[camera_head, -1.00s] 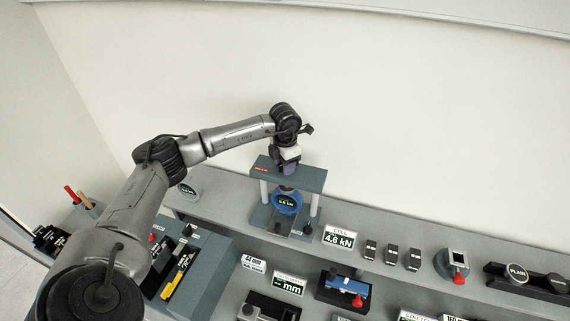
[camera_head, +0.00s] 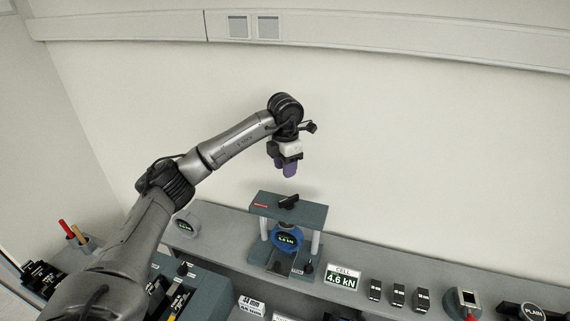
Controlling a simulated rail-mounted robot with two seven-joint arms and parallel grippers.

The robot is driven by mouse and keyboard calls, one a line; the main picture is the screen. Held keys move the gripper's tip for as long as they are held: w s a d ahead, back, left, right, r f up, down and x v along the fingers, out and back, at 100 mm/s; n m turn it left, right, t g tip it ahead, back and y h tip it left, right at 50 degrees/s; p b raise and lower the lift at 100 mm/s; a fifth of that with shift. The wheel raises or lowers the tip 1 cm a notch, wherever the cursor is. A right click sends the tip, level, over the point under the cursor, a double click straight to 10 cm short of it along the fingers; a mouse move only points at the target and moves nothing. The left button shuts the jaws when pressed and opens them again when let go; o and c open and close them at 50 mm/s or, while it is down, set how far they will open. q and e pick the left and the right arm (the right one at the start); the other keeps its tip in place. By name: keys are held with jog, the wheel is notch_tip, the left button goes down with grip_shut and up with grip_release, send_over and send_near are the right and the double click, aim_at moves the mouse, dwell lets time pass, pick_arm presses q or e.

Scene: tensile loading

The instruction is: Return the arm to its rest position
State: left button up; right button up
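My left arm reaches in from the left. My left gripper (camera_head: 286,168), with purple fingertips, points down in the air above the small test frame (camera_head: 312,211). There is a gap between its fingertips and the frame, and nothing shows held in it. The fingers look close together, but their opening is too small to judge. A black handle (camera_head: 289,201) lies on top of the frame. A blue round gauge (camera_head: 287,238) with a lit display sits inside the frame. My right gripper is not in view.
The frame stands on a grey shelf (camera_head: 343,255) against a pale wall. A "CELL 4.6 kN" sign (camera_head: 342,278), several small dark blocks (camera_head: 398,294) and a red-knobbed fixture (camera_head: 465,301) stand to its right.

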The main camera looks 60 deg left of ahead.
pick_arm(q)
jog(key=shift+r, duration=0.55)
dwell(0.4)
